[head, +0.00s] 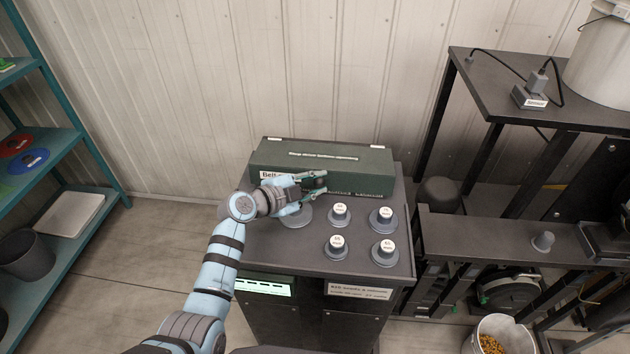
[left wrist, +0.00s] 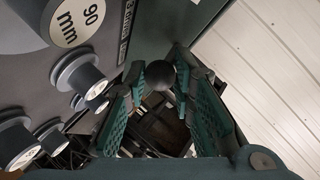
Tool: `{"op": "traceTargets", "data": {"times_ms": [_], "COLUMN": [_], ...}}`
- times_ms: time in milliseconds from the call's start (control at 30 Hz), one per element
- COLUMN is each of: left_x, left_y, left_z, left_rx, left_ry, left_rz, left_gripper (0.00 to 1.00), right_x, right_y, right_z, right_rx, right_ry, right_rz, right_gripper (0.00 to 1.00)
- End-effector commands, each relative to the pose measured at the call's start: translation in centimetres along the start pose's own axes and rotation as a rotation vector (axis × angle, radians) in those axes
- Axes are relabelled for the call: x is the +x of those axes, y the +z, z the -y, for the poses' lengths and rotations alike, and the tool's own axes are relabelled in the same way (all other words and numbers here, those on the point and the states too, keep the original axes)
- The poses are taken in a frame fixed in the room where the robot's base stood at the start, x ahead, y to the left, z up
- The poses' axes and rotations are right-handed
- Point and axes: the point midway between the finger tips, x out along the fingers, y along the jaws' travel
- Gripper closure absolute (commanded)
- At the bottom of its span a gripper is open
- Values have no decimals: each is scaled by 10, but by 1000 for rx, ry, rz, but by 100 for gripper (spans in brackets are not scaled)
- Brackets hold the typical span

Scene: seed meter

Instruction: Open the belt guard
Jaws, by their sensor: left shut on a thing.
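The belt guard (head: 322,155) is a dark green box lying along the back of the black cabinet top. Its lid looks down and closed, with a white label at its left front. My left gripper (head: 312,189) is at the guard's front face, coming from the left. In the left wrist view my left gripper (left wrist: 161,85) has its green fingers on either side of a round dark knob (left wrist: 160,75), and it is shut on it. The fingers partly hide the guard's front. My right gripper is not in view.
Several grey knobbed discs, one being the front right disc (head: 384,253), stand on the cabinet top (head: 290,252) in front of the guard. A teal shelf (head: 60,240) is at left. A dark bench (head: 500,238) stands close at right.

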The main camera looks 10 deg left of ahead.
Motion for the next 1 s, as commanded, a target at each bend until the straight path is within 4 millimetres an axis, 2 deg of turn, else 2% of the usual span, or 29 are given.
{"op": "traceTargets", "data": {"times_ms": [33, 100, 300, 633, 1000], "left_x": [-5, -7, -10, -8, -6], "left_y": [-10, -15, -26, -36, -38], "left_z": [13, 22, 45, 71, 77], "left_rx": [-18, -49, -138, -241, -268], "left_ry": [24, 63, 174, 302, 336], "left_rz": [9, 25, 73, 126, 140], "left_gripper": [100, 100, 100, 100, 100], "right_x": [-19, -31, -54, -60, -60], "right_y": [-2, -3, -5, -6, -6], "right_z": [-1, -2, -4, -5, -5], "right_rx": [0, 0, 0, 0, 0], "right_ry": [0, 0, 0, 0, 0], "right_rz": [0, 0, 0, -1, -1], "right_gripper": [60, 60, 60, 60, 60]}}
